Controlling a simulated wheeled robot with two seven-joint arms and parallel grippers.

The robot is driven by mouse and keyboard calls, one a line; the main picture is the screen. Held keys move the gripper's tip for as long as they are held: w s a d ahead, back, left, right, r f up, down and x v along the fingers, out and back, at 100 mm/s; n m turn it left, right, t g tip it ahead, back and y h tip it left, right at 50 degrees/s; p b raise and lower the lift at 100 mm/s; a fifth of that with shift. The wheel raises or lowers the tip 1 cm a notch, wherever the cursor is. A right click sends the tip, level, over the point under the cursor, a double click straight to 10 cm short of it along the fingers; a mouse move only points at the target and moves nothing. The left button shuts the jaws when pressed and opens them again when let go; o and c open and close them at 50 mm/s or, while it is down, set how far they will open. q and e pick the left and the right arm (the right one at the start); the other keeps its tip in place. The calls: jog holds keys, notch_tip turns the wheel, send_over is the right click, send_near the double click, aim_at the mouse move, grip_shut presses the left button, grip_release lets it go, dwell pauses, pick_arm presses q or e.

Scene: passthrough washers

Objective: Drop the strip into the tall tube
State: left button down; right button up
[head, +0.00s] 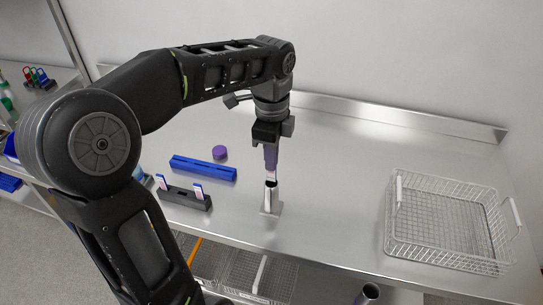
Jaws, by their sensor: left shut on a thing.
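My left gripper (270,162) points straight down over the middle of the steel bench and is shut on the strip. Only a small pale bit of the strip (270,175) shows below the fingertips; the rest is hidden by the fingers. The tall tube (270,198) stands upright in a small metal stand directly below the gripper. The strip's lower end is at the tube's mouth; I cannot tell whether it is inside. My right gripper is not in view.
A black holder (183,199) with two upright strips, a blue rack (203,168) and a purple cap (220,152) lie left of the tube. A wire basket (440,256) stands on the right. The bench (335,180) between tube and basket is clear.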

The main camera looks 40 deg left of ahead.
aim_at(271, 181)
pick_arm(q)
jog(key=shift+f, duration=0.2)
dwell(0.5)
jog(key=shift+f+b, duration=1.75)
jog(key=shift+f, duration=0.55)
jog(key=shift+f, duration=0.15)
jog(key=c, duration=1.5)
grip_release()
jog(key=shift+o, duration=0.5)
jog(key=o, duration=0.4)
jog(key=shift+c, duration=0.2)
